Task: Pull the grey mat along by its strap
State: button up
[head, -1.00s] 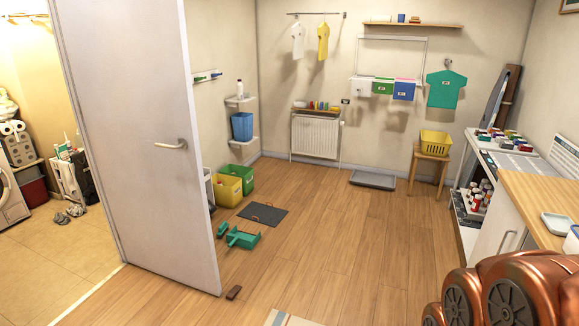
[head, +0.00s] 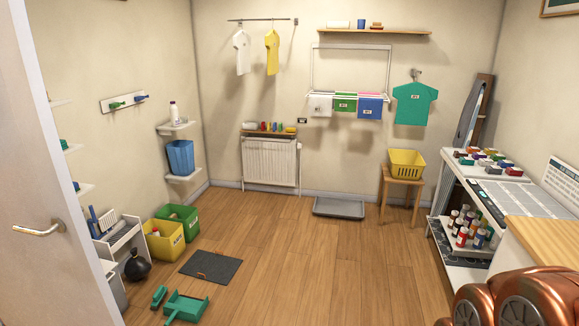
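The dark grey mat (head: 213,267) lies flat on the wooden floor at the lower left of the middle. A small brown piece, perhaps its strap, shows at its near edge, and another small mark shows at its far edge; they are too small to make out well. Copper-coloured links of my arm fill the lower right corner. My gripper does not show, so I cannot see its fingers.
Green (head: 183,219) and yellow (head: 157,247) bins stand left of the mat. A green dustpan-like thing (head: 185,307) lies on the floor in front of it. A grey tray (head: 340,208) lies by the back wall. The door (head: 40,170) is at left; the middle floor is clear.

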aim_at(215, 268)
jog(key=i, duration=1.75)
jog(key=u, duration=0.65)
jog(key=i, duration=1.8)
jog(key=u, duration=1.2)
jog(key=i, duration=1)
jog(key=u, duration=0.4)
